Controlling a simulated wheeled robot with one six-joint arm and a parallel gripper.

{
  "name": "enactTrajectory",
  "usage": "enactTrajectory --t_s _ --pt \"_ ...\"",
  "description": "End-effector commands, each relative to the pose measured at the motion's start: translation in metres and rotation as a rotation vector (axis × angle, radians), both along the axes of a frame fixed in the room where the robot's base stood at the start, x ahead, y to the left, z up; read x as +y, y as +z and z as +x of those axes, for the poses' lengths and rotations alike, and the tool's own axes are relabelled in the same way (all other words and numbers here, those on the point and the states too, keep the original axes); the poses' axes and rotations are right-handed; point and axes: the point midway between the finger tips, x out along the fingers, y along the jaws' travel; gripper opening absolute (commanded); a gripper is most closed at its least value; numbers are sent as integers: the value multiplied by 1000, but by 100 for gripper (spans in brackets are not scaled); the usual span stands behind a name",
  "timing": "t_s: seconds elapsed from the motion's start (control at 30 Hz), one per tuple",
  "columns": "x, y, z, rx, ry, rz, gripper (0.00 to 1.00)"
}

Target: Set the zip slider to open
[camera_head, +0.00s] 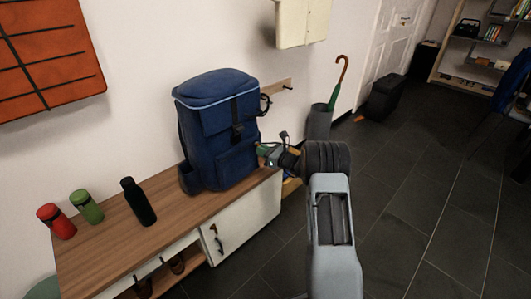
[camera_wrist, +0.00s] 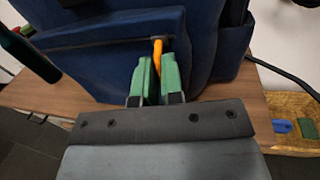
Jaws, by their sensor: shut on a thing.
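A blue backpack (camera_head: 225,140) stands upright on the wooden top of a low cabinet, against the wall. It fills the upper part of the wrist view (camera_wrist: 120,55), with a zip line running along its front pocket. An orange zip slider tab (camera_wrist: 157,58) sticks out from the pocket's upper right end. My gripper (camera_wrist: 155,75), with green fingertips, is shut on this orange tab. In the head view my gripper (camera_head: 264,153) is at the backpack's right side, and the tab is too small to make out there.
Red (camera_head: 55,222), green (camera_head: 87,206) and black (camera_head: 138,202) bottles stand left of the backpack on the cabinet top (camera_head: 110,240). An umbrella stand (camera_head: 319,122) is behind to the right. A wooden tray (camera_wrist: 292,108) with small blue and green items lies at the wrist view's right. Open floor lies right.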

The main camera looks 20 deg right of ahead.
Motion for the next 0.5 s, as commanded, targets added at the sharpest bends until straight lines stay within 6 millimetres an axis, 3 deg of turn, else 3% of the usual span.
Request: enactTrajectory --t_s 0.2,0.23,0.5 --pt "-2 0 0 -2 -4 -2 0" --pt "-3 0 0 -2 -4 -2 10" --pt "-3 0 0 -1 -5 -2 33"
